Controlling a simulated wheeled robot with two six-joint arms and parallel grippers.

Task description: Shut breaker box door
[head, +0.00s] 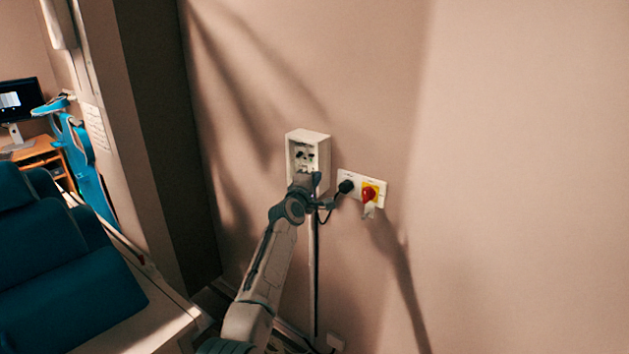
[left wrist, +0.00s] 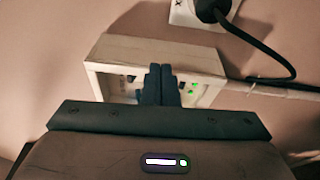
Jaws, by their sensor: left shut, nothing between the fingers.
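The breaker box (head: 325,160) is a pale box on the wall in the middle of the head view. Its front is open and dark switches show inside. It also shows in the left wrist view (left wrist: 140,47), with small green lights inside at the right. My left gripper (head: 306,180) is at the lower front of the box. In the left wrist view its dark fingers (left wrist: 158,82) are together and empty, in front of the opening. I cannot make out the door; the gripper and arm hide the lower part of the box. My right gripper is not in view.
Right of the box is a white wall plate (head: 379,191) with a black plug (head: 346,187) and a red-and-yellow switch (head: 368,193). A black cable hangs from the plug near my gripper. A blue padded chair (head: 70,265) stands at the left.

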